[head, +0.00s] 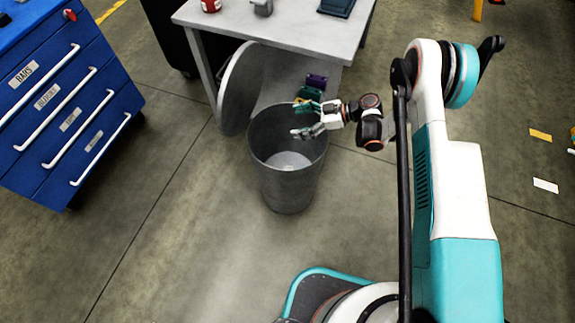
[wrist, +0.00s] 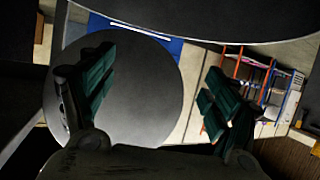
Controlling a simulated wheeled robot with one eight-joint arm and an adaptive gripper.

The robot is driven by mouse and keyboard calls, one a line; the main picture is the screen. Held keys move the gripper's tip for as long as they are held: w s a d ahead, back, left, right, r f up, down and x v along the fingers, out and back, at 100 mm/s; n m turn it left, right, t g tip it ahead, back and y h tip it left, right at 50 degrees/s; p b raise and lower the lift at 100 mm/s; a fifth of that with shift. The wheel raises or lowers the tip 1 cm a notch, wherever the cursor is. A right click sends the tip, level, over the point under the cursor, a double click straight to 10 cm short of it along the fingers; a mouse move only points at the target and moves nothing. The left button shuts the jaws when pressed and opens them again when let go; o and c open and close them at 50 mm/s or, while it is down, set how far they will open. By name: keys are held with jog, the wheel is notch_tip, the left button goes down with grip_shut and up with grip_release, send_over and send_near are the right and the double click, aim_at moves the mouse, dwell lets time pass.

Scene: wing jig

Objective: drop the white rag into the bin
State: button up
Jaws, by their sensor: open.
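The grey bin (head: 287,192) stands open on the floor in the middle of the head view. My gripper (head: 304,117) is over the bin's far right rim, with its fingers spread apart. In the wrist view my gripper (wrist: 155,105) is open and I see nothing held between the fingers. A pale patch (head: 285,160) shows at the bottom inside the bin; I cannot tell whether it is the white rag or just the bin's floor. I see no clear white rag elsewhere.
A round grey lid (head: 241,88) leans against the grey table (head: 275,32) behind the bin. A blue drawer cabinet (head: 60,100) stands at left. A yellow card (head: 540,135) and a white card (head: 545,186) lie on the floor at right. Floor left of the bin is clear.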

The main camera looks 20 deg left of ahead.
jog(key=v, duration=1)
